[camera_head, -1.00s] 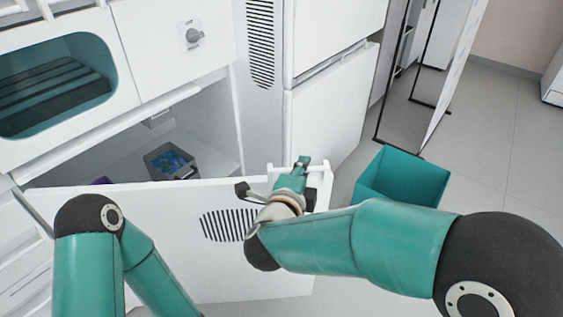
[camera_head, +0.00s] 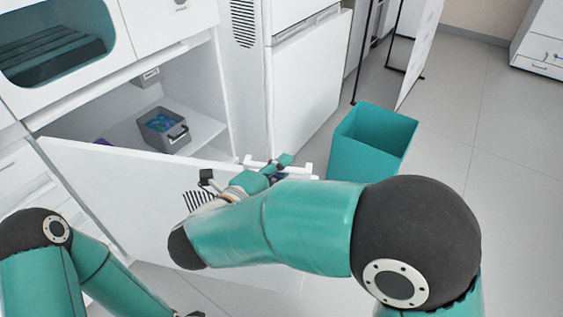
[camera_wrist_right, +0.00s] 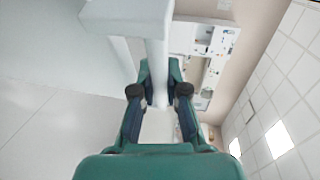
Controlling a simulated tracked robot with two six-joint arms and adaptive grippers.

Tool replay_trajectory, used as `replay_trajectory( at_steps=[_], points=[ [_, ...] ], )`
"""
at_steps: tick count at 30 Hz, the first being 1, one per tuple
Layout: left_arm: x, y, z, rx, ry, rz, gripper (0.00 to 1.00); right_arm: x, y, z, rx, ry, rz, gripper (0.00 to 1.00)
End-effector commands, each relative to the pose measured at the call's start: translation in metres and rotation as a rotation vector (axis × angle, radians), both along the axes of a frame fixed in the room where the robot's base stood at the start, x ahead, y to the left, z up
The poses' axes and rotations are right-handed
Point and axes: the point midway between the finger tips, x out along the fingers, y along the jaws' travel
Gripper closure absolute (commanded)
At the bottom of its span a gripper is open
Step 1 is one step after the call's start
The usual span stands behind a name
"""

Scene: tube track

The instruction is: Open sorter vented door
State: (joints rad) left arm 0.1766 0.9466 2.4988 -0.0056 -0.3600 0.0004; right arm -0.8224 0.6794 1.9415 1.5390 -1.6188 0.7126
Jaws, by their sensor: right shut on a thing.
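The vented door (camera_head: 130,190) is a white panel standing open, swung outward from the sorter's lower compartment, with its left end near the cabinet. Its dark slotted vent (camera_head: 194,199) is partly hidden behind my right arm. A white bar handle (camera_head: 250,162) is at the door's free end. My right gripper (camera_head: 280,164) is shut on this handle. In the right wrist view, the handle's white bar (camera_wrist_right: 157,75) stands between the two fingers (camera_wrist_right: 160,92). My left arm shows at the lower left of the head view, away from the door; its gripper cannot be made out.
Inside the open compartment, a grey bin (camera_head: 164,130) with blue-green contents sits on a white shelf. A teal open bin (camera_head: 370,145) stands on the floor right of the door. White cabinets line the back. Grey floor (camera_head: 510,130) is clear at the right.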

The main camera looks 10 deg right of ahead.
Motion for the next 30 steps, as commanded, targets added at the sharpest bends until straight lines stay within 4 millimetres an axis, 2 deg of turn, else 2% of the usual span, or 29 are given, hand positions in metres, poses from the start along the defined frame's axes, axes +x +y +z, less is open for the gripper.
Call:
replay_trajectory(
  at_steps=[13, 14, 15, 25, 30],
  points=[
    [0.0, 0.0, 0.0, 0.0, 0.0, 0.0, 0.6, -0.002, -0.003, -0.002, 0.003, 0.005, -0.015, 1.0],
    [0.0, 0.0, 0.0, 0.0, 0.0, 0.0, 0.6, -0.002, -0.003, -0.002, 0.004, 0.005, -0.014, 0.82],
    [0.0, 0.0, -0.001, 0.0, 0.0, 0.0, 0.6, -0.002, -0.003, -0.002, 0.004, 0.005, -0.014, 0.76],
    [0.0, 0.0, 0.0, 0.0, 0.0, 0.0, 0.6, -0.002, -0.005, 0.001, 0.003, 0.001, -0.019, 0.75],
    [0.0, 0.0, 0.0, 0.0, 0.0, 0.0, 0.6, -0.002, -0.004, 0.016, 0.005, -0.003, -0.019, 0.75]
  ],
)
